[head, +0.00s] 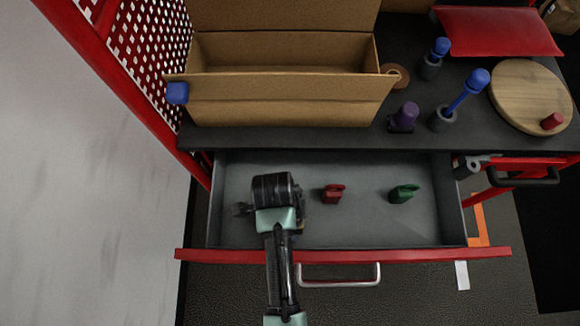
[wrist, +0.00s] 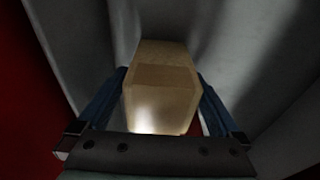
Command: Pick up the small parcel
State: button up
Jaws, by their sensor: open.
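The small parcel (wrist: 162,88) is a tan box in the wrist view, lying between the two blue fingers of my gripper (wrist: 162,104). The fingers stand open on either side of it; I cannot tell if either touches it. In the head view my gripper (head: 273,192) reaches down into the left part of the open grey drawer (head: 350,228). There the arm and gripper hide the parcel and the fingertips.
A red object (head: 333,194) and a green object (head: 404,193) lie in the drawer to the right of my gripper. Above are an open cardboard box (head: 285,102), several blue and purple tools in holders, and a round wooden board (head: 530,92). Drawer walls stand close around.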

jog(key=shift+f, duration=0.6)
jog(key=shift+d, duration=0.1)
jog(key=shift+r, duration=0.1)
jog(key=c, duration=1.6)
